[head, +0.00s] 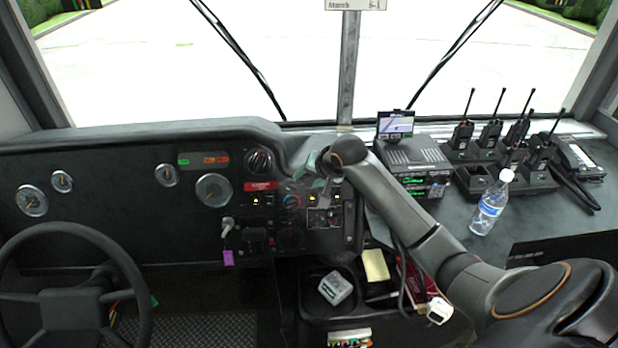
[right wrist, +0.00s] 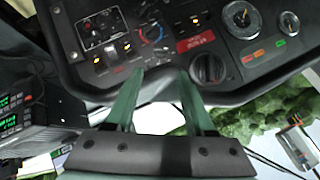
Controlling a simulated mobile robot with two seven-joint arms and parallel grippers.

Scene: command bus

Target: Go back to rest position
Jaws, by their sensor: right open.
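My right arm reaches in from the lower right of the head view, over the console, up to the dashboard. My right gripper (head: 322,172) is in front of the dashboard's switch panel (head: 290,200), and the wrist partly covers it. In the right wrist view its two greenish fingers stand apart with nothing between them, so the right gripper (right wrist: 160,80) is open and empty. Beyond the tips are the dashboard edge and a dark round knob (right wrist: 208,68). I cannot tell whether the fingertips touch the dashboard. My left gripper is in neither view.
A steering wheel (head: 70,296) is at the lower left. On the right console stand a water bottle (head: 488,208), a radio unit with a small screen (head: 396,124), several handheld radios in chargers (head: 492,132) and a phone (head: 578,158). A bin (head: 312,300) holding small items lies below the dashboard.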

